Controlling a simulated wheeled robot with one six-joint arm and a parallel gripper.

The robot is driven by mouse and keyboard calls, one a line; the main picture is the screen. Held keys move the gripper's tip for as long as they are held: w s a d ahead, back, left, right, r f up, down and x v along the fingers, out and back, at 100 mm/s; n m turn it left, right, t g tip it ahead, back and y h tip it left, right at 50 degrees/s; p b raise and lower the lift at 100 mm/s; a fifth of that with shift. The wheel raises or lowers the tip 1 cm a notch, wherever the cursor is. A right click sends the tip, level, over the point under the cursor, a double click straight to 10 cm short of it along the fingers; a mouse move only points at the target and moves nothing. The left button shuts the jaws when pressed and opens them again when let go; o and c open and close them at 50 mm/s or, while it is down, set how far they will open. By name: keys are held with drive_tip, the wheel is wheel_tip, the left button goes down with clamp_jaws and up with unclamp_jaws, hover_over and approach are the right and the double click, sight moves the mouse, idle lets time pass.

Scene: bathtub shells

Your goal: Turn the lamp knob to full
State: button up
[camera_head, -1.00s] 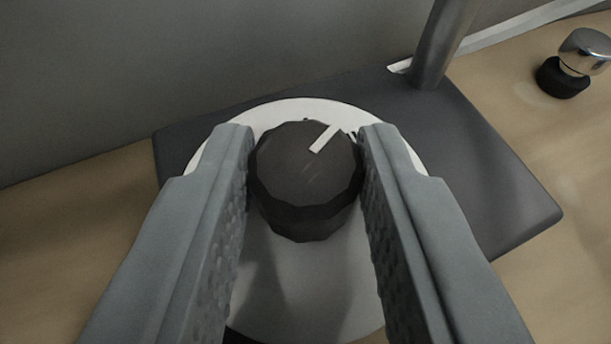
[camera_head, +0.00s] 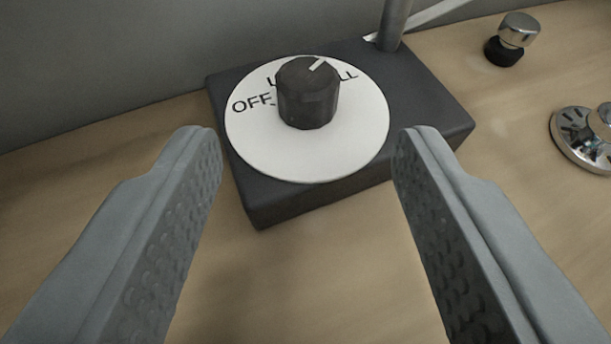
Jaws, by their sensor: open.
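The lamp knob (camera_head: 308,95) is a dark faceted knob with a white pointer line on top. It stands on a round white dial (camera_head: 300,155) on the dark lamp base (camera_head: 425,90). The dial shows "OFF" at its left and letters ending in "LL" at its upper right; the knob hides part of the lettering. The pointer line points up and right, a little left of the "LL" letters. My gripper (camera_head: 307,135) is open and empty, drawn back from the knob, with its fingers wide apart and touching nothing.
The lamp's grey post (camera_head: 393,25) rises from the back of the base. A chrome-topped black piece (camera_head: 515,35) and a round chrome fitting (camera_head: 585,140) are on the wooden surface (camera_head: 310,270) at right. A grey wall (camera_head: 110,65) stands behind. The wood in front of the base is clear.

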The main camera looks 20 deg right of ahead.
drive_tip(key=v, duration=0.4)
drive_tip(key=shift+s+a+r, duration=0.1)
drive_tip(key=shift+s+r, duration=0.05)
drive_tip(key=shift+s, duration=0.15)
drive_tip(key=shift+s, duration=0.15)
